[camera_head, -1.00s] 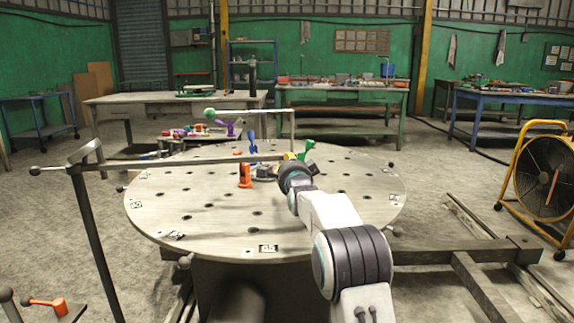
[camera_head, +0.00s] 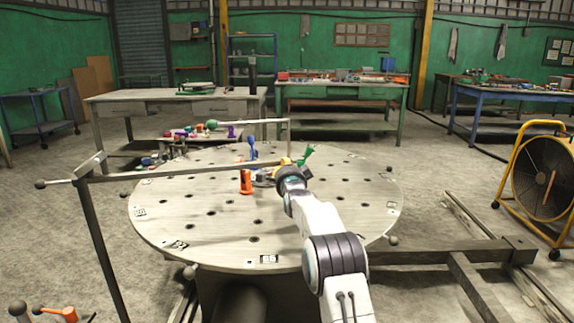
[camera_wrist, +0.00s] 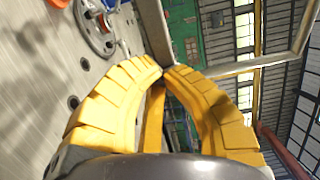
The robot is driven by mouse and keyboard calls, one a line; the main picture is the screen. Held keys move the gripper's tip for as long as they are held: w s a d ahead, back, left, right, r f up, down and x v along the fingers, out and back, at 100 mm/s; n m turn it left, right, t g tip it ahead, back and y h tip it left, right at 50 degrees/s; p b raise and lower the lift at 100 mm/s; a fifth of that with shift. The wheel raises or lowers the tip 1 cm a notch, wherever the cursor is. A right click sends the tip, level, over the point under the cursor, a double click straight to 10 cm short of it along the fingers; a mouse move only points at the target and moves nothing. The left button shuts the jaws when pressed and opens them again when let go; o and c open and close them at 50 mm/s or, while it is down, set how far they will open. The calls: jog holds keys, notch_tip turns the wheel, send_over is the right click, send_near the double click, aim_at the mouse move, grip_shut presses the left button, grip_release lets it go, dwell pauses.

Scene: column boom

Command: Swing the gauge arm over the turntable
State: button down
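The gauge arm (camera_head: 180,172) is a thin pale bar running from a dark post (camera_head: 104,245) at the left across the round turntable (camera_head: 225,238). At its far end an upright (camera_head: 289,138) rises to an upper bar that ends in a green ball (camera_head: 212,124). The bar also shows in the wrist view (camera_wrist: 155,25). My gripper (camera_wrist: 162,68) has its yellow fingers curved together, tips about touching, with no bar seen between them. The bar passes behind the tips; whether they touch it I cannot tell. In the head view my wrist mostly hides the gripper.
An orange clamp (camera_head: 246,181), a blue one (camera_head: 252,147) and a green one (camera_head: 307,154) stand on the turntable. A yellow fan (camera_head: 543,178) is at the right. Dark floor beams (camera_head: 440,257) run right of the turntable. Benches line the back.

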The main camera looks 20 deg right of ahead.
jog(key=p+x, duration=0.2)
jog(key=shift+p, duration=0.35)
jog(key=shift+w+f, duration=0.2)
jog(key=shift+w, duration=0.1)
jog(key=shift+f, duration=0.1)
